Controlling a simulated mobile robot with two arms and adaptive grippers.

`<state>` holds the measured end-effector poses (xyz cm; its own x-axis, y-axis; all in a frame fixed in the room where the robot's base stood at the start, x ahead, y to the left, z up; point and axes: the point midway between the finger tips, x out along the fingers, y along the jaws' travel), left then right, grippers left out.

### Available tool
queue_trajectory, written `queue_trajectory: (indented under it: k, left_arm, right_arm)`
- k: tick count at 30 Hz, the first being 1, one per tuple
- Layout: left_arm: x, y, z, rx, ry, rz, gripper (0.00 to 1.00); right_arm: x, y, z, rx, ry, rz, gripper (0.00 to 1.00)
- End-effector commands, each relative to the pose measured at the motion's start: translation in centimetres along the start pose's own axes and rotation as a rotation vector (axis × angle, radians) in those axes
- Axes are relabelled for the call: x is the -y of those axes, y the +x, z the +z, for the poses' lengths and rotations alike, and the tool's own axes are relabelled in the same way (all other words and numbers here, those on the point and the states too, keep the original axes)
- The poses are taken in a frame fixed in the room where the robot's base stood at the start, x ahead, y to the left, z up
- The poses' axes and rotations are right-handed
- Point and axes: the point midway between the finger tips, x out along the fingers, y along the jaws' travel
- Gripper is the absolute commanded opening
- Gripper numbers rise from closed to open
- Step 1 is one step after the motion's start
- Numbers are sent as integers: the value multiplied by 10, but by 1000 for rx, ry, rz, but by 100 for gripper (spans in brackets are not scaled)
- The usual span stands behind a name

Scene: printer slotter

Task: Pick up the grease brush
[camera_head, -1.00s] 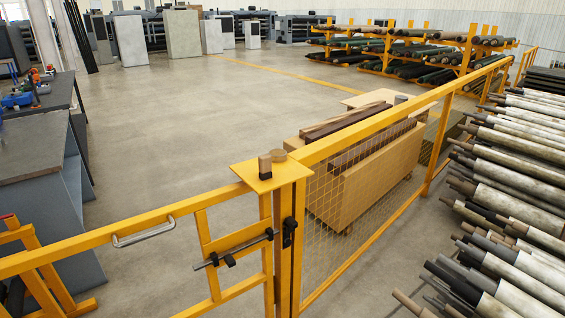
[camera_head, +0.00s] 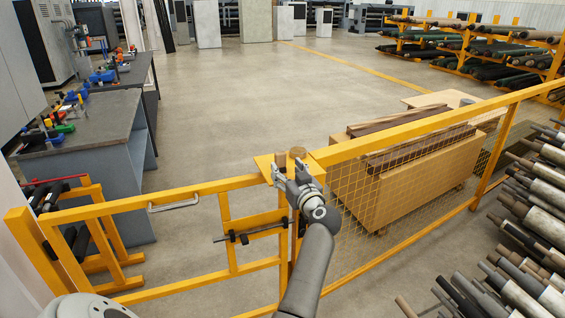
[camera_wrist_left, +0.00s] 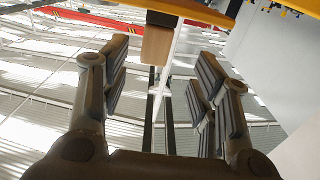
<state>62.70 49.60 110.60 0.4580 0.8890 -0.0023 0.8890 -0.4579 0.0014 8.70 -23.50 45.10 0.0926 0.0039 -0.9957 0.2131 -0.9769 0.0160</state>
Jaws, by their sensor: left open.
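The grease brush (camera_head: 280,158) looks like a small upright brown block on the yellow plate (camera_head: 263,160) atop the gate post. A round brown tin (camera_head: 298,152) stands beside it. My left gripper (camera_head: 289,175) is at the near side of the plate, partly covering it. In the left wrist view, the brush's wooden end (camera_wrist_left: 157,45) shows at the top centre, between the lines of the two open fingers (camera_wrist_left: 158,75). Gaps show between it and both finger pads. The yellow plate's edge (camera_wrist_left: 195,9) lies just above. My right gripper is not in view.
A yellow gate with a handle (camera_head: 172,203) and a latch bar (camera_head: 250,232) runs below the plate. A mesh fence (camera_head: 410,215) extends right, with a wooden crate (camera_head: 400,190) behind it. Rollers (camera_head: 530,250) lie at right, a workbench (camera_head: 85,130) at left.

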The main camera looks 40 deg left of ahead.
Motion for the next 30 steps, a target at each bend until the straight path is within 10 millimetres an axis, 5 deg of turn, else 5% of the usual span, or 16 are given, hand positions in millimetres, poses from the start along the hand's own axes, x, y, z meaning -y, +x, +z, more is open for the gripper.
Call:
queue_trajectory:
  k: [6, 19, 30]
  left_arm:
    - [-1, 23, 0, -2, 1, 1, 55]
    - [-4, 69, 5, -4, 2, 1, 55]
    - [-5, 75, 6, -2, 0, 3, 53]
  right_arm:
    - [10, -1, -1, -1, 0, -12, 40]
    - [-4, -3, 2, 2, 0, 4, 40]
    - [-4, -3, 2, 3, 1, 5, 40]
